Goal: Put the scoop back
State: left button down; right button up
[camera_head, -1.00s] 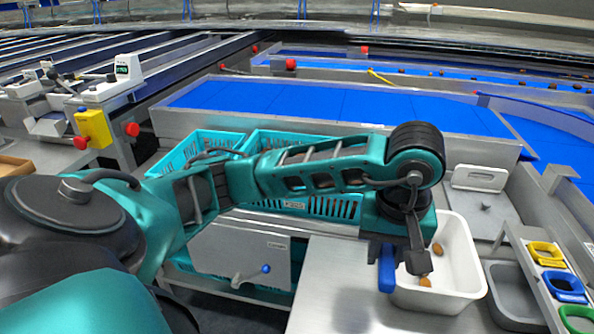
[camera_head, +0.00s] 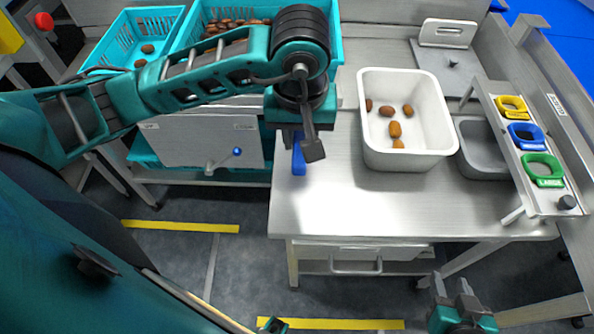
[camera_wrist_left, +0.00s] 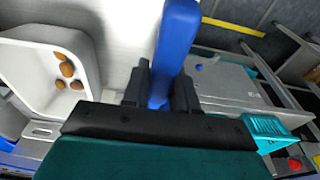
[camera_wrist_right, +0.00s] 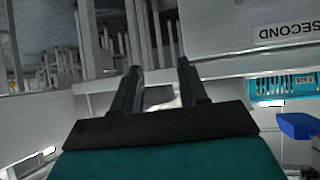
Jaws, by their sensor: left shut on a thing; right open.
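My left gripper (camera_head: 300,140) is shut on the blue scoop (camera_head: 299,158), of which a blue part shows below the fingers at the worktop's left edge. In the left wrist view the blue scoop (camera_wrist_left: 177,40) stands out between the fingers (camera_wrist_left: 160,88); the rest of it is hidden. The white tub (camera_head: 438,145) stands to the right of the left gripper, with several dates in it. My right gripper (camera_head: 456,292) is open and empty, low in front of the worktop; its fingers (camera_wrist_right: 160,82) show apart in the right wrist view.
A grey tray (camera_head: 472,128) sits right of the tub. A rack (camera_head: 558,205) holds yellow, blue and green rings. Teal crates (camera_head: 180,50) with dates stand at the left. The steel worktop (camera_head: 340,205) is bare in front of the tub.

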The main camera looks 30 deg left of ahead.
pick_arm(q)
send_over(299, 187)
jog(key=f, duration=1)
jog(key=shift+s+d, duration=0.15)
jog(key=shift+s, duration=0.1)
jog(key=shift+f+b, duration=0.4)
jog(key=shift+f, duration=1.7)
jog(key=shift+f, duration=0.1)
jog(key=c, duration=1.4)
grip_release()
jog(key=shift+f, duration=0.15)
jog(key=o, duration=0.5)
jog(key=shift+r, duration=0.35)
jog(key=r, duration=0.4)
jog(key=s+r, duration=0.1)
jog(key=r, duration=0.6)
jog(key=shift+s+d+r+p, duration=0.3)
jog(key=shift+d+r, duration=0.05)
